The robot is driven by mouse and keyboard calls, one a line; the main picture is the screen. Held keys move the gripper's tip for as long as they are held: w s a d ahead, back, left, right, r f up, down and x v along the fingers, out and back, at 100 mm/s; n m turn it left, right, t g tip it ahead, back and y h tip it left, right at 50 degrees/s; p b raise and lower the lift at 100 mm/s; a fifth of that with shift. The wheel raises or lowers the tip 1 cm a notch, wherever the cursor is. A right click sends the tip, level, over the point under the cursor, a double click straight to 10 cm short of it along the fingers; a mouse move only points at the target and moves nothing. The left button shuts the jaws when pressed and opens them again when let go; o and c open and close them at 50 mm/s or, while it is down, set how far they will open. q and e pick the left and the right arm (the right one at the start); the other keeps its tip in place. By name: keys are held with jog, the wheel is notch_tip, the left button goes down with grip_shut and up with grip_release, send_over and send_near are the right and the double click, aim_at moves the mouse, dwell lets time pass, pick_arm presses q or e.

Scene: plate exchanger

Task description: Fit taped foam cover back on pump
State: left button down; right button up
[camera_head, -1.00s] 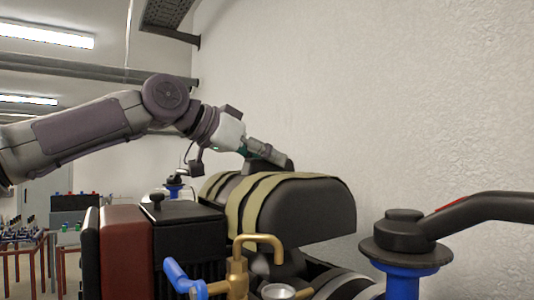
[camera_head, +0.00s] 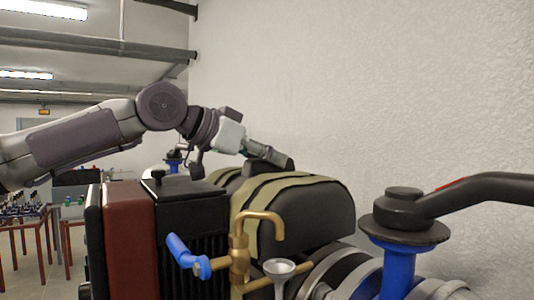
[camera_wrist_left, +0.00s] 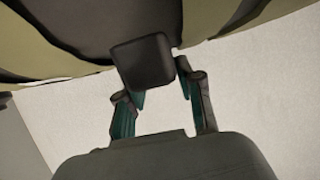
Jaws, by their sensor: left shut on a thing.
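The foam cover (camera_head: 310,213) is a black rounded shell with tan tape bands, in the middle of the head view. It sits over the pump (camera_head: 325,272), whose metal rings show below its lower right edge. I cannot tell if it rests fully on the pump. My left gripper (camera_head: 284,161) is at the cover's top, shut on its small black block. In the left wrist view, this block (camera_wrist_left: 143,62) sits at the fingers, with the taped cover (camera_wrist_left: 85,25) above it. My right gripper is not in view.
A brass tap (camera_head: 240,250) with a blue lever stands in front of the cover, beside a small metal funnel (camera_head: 280,268). A dark red and black box (camera_head: 127,235) is left. A blue post with a black handle (camera_head: 404,215) is right. The wall is close behind.

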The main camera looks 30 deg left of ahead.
pick_arm(q)
jog(key=shift+d+f, duration=0.1)
jog(key=shift+f, duration=0.15)
jog(key=c, duration=0.7)
grip_release()
jog(key=shift+o, duration=0.5)
jog(key=o, duration=0.6)
jog(key=shift+s, duration=0.1)
